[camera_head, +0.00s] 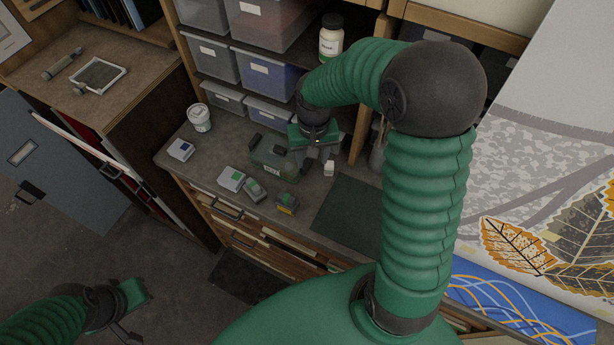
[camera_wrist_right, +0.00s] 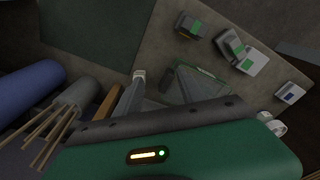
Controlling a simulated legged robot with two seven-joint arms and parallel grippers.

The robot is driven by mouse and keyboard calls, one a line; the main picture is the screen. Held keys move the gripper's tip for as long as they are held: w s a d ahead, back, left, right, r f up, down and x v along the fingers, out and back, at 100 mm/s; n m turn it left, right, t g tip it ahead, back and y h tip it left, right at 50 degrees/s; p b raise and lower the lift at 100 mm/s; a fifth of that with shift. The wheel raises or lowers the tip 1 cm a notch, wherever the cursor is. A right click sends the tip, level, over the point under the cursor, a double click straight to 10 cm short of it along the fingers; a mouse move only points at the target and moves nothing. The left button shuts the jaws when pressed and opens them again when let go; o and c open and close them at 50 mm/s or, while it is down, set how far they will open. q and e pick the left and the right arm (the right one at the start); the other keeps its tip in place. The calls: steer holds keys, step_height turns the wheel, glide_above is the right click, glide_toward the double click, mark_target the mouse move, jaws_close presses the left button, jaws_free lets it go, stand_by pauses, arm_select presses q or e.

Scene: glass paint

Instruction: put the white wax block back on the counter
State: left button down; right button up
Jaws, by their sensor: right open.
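A small white block (camera_head: 329,169), which looks like the white wax block, shows at the tip of one finger of my right gripper (camera_head: 312,164). In the right wrist view the white block (camera_wrist_right: 139,74) also appears right at a fingertip, over the counter. I cannot tell whether it touches the finger or rests on the counter (camera_head: 322,188). My right gripper is open, pointing down over the counter. My left gripper (camera_head: 128,328) is low at the left, away from the counter, cut by the frame's bottom edge; its finger opening is unclear.
A clear green-tinted box (camera_head: 270,162) stands left of the right gripper. Small grey-and-green blocks (camera_head: 254,190) lie nearer the front edge. A dark green mat (camera_head: 347,208) is to the right. A white tub (camera_head: 199,117) and shelf bins (camera_head: 264,71) are behind.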

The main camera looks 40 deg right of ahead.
steer(key=s+a+n+t, duration=0.2)
steer(key=s+a+n, duration=0.3)
steer(key=s+a, duration=0.5)
steer(key=b+x, duration=0.7)
steer(key=s+b+x, duration=0.1)
steer(key=b+x, duration=0.3)
steer(key=shift+s+a+f, duration=0.1)
steer(key=shift+a+f, duration=0.15)
steer(key=shift+a, duration=0.45)
steer(key=shift+d, duration=0.15)
